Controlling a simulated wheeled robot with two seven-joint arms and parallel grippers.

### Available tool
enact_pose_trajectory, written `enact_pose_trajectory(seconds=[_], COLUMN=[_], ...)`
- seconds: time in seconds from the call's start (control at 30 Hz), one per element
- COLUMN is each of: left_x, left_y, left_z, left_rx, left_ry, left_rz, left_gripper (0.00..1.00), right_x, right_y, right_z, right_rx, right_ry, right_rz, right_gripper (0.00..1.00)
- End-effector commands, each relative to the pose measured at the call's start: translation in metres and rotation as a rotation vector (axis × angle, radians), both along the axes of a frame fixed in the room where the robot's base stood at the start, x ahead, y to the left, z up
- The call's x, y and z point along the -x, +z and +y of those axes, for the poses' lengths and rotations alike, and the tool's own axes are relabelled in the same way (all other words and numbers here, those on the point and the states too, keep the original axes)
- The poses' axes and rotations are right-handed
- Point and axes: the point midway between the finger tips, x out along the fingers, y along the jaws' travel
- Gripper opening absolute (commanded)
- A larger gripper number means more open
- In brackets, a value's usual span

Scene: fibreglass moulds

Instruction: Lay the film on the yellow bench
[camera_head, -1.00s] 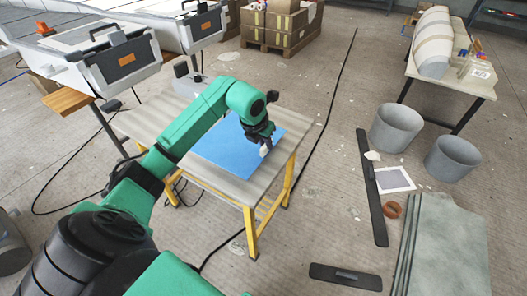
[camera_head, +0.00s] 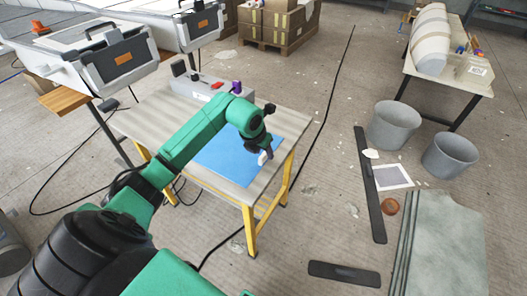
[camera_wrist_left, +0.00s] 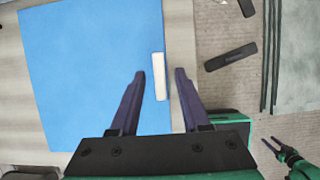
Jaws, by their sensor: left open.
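The film is a flat blue sheet (camera_head: 225,163) lying on the bench (camera_head: 149,124), which has a grey-beige top and yellow legs. It shows large in the left wrist view (camera_wrist_left: 85,80). A small white strip (camera_wrist_left: 159,76) lies along the film near its right edge. My left gripper (camera_head: 264,154) is over the film's right part in the head view. In the left wrist view its two dark fingers (camera_wrist_left: 160,71) are apart, with the white strip showing between their tips. My right gripper (camera_wrist_left: 283,149) shows small at the lower right of the left wrist view; its jaws are unclear.
A grey box (camera_head: 196,87) and a purple item (camera_head: 236,87) are at the bench's back. Two grey buckets (camera_head: 394,125) (camera_head: 450,156), a long dark bar (camera_head: 370,190) and a grey-green sheet (camera_head: 445,245) are on the floor at right. A case on a stand (camera_head: 122,62) is at left.

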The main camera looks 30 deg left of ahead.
Motion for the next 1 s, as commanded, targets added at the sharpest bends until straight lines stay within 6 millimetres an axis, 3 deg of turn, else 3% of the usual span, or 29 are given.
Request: enact_pose_trajectory(seconds=[0.4,0.5,1.0], left_x=[0.036,0.042,0.045], left_y=[0.091,0.104,0.108], left_z=[0.000,0.000,-0.001], left_rx=[-0.004,-0.003,0.000], left_ry=[0.001,0.000,0.000], left_rz=[-0.004,-0.002,-0.001], left_gripper=[0.46,0.46,0.46], right_x=[0.000,0.000,0.000], right_y=[-0.001,-0.001,-0.001], right_z=[0.000,-0.001,-0.002], right_rx=[0.001,0.001,0.003], right_ry=[0.001,0.001,0.002], right_rz=[0.000,0.000,-0.001], right_gripper=[0.50,0.50,0.50])
